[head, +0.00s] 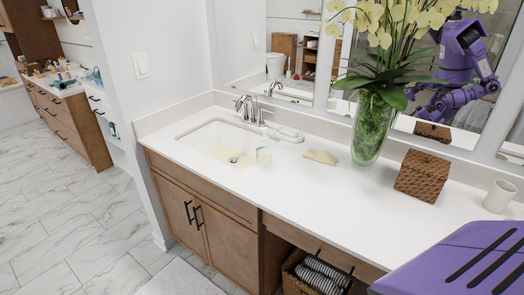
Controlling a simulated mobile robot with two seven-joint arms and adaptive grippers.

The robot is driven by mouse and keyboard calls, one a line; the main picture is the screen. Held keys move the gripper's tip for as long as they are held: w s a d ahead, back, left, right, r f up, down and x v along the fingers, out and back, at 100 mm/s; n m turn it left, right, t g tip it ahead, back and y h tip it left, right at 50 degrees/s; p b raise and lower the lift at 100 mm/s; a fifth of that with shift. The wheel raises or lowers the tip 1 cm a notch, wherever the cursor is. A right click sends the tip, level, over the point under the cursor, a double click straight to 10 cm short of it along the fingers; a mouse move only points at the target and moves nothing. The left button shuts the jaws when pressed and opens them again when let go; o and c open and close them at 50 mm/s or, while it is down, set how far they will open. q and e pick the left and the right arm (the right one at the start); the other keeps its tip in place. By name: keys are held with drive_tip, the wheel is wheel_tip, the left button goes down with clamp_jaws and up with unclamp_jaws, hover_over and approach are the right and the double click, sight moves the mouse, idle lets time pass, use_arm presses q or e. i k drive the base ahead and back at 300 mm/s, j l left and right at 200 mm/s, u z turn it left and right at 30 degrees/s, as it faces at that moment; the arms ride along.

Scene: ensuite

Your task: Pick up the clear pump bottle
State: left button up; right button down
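I cannot make out a clear pump bottle for certain. Several small bottles and items (62,76) crowd a far counter at the left, too small to tell apart. Neither of my grippers shows directly in the head view. A purple part of my own body fills the lower right corner, and my purple reflection shows in the mirror.
Along the counter are a sink (215,138) with a faucet (250,108), a folded cloth or sponge (321,157), a glass vase (370,130) of flowers, a woven box (423,176) and a white cup (499,196). Marble floor (75,215) is open at the left.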

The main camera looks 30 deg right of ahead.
sight(264, 148)
drive_tip(key=i+z, duration=0.1)
drive_tip(key=i, duration=0.4)
drive_tip(key=z, duration=1.5)
